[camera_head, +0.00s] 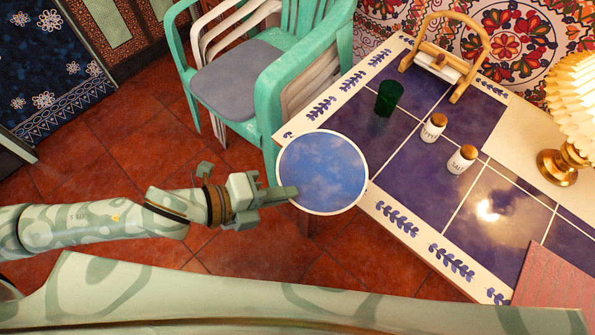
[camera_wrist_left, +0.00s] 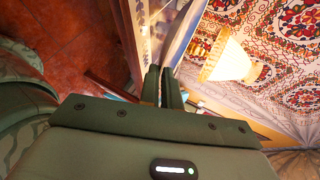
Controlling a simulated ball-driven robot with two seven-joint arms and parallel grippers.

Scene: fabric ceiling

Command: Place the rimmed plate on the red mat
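The rimmed plate (camera_head: 322,172) is blue with a thin white rim. It is at the left edge of the tiled table, overlapping the table's border in the head view. My left gripper (camera_head: 290,192) is shut on the plate's near-left rim. In the left wrist view the fingers (camera_wrist_left: 163,86) are close together, with the plate (camera_wrist_left: 180,38) seen nearly edge-on beyond them. The red mat (camera_head: 555,281) lies on the table at the lower right, partly cut off by the frame, with nothing on its visible part. My right gripper is not in view.
The table (camera_head: 415,160) has dark blue tiles. On it stand a green cup (camera_head: 388,98), salt (camera_head: 462,159) and pepper (camera_head: 433,127) shakers, a wooden-handled holder (camera_head: 440,62) and a lamp (camera_head: 565,165). Tiles before the mat are clear.

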